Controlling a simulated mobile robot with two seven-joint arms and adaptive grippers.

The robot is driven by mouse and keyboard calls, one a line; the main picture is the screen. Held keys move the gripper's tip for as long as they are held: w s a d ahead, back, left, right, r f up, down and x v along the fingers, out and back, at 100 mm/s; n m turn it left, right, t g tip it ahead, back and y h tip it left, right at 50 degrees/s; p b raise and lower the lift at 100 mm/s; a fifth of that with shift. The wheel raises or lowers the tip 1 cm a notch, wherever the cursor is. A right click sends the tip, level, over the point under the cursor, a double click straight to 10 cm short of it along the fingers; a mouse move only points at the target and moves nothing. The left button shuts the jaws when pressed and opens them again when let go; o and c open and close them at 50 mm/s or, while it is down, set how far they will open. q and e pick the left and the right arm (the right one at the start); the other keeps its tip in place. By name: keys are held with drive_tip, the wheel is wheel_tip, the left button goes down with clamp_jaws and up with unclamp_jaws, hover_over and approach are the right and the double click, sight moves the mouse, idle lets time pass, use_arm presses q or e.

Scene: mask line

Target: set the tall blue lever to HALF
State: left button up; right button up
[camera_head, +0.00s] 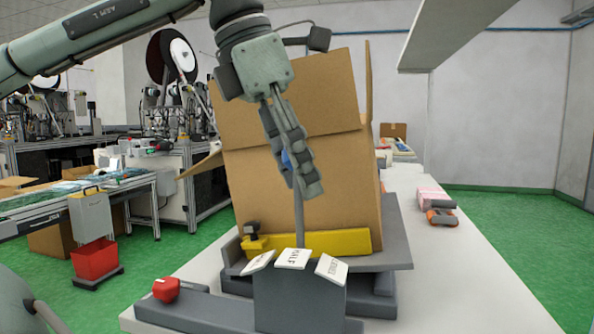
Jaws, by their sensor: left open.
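The tall lever shows as a blue knob (286,160), mostly hidden by my left gripper, above a thin grey shaft (299,222). The shaft rises nearly upright from a dark grey housing (300,298), behind the middle plate (293,258), which appears to read HALF. A left plate (257,263) and a right plate (331,268) flank it; I cannot read their words surely. My left gripper (296,180) points down at the knob, its fingers open and close about it. Whether they touch it I cannot tell. My right gripper is not in view.
A large open cardboard box (330,170) stands just behind the lever, behind a yellow bar (345,242). A red knob (166,289) sits on a grey base at front left. The white table (450,290) is clear at front right. A red bin (96,259) stands at left.

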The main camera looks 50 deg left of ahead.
use_arm(q)
drive_tip(key=v, duration=1.2)
idle(0.4)
